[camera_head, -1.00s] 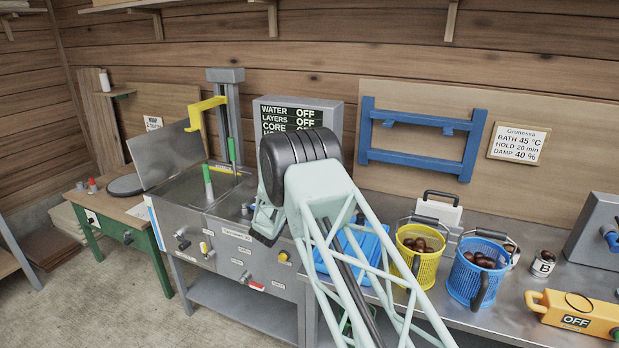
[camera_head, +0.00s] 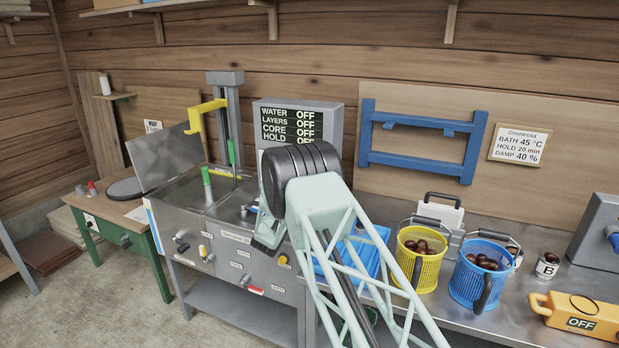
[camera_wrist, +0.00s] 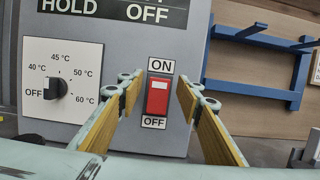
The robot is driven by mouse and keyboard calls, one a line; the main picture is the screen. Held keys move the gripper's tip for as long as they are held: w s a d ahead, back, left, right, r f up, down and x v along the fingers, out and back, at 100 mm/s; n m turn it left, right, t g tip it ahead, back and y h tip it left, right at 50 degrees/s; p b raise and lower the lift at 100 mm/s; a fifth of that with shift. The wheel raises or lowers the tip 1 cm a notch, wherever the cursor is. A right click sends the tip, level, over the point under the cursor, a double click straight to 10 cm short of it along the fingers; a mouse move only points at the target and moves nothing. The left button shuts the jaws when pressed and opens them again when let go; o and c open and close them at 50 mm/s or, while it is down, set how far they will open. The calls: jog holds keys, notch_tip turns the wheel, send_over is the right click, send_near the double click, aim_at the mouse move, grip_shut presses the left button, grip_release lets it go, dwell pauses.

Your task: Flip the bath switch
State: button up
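The red bath switch (camera_wrist: 158,95) is a rocker on the grey control box (camera_wrist: 195,75), with an ON label above it and an OFF label below. My gripper (camera_wrist: 160,84) is open in the wrist view, with one yellow-padded finger on each side of the switch and nothing between them but the switch behind. I cannot tell whether the fingertips touch the box. In the head view the control box (camera_head: 335,108) has a display reading OFF on every line. My arm hides the switch and gripper there.
A temperature dial (camera_wrist: 57,90) left of the switch points at OFF. The blue wall rack (camera_head: 415,155) is to the right. The metal sink unit (camera_head: 175,215) stands left, and the yellow basket (camera_head: 420,265) and blue basket (camera_head: 475,285) stand right on the counter.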

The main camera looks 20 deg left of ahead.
jog(key=shift+s, duration=0.15)
jog(key=v, duration=1.1)
jog(key=shift+s, duration=0.35)
jog(key=shift+p, duration=0.3)
jog(key=s+r+g+p, duration=0.2)
jog(key=p, duration=0.6)
jog(key=shift+r+g+p, duration=0.3)
jog(key=shift+p, duration=0.1)
jog(key=shift+s+f, duration=0.1)
dwell(0.5)
jog(key=w, duration=1.3)
jog(key=shift+w+d+b, duration=0.15)
jog(key=shift+w+b, duration=0.2)
jog(key=shift+w, duration=0.05)
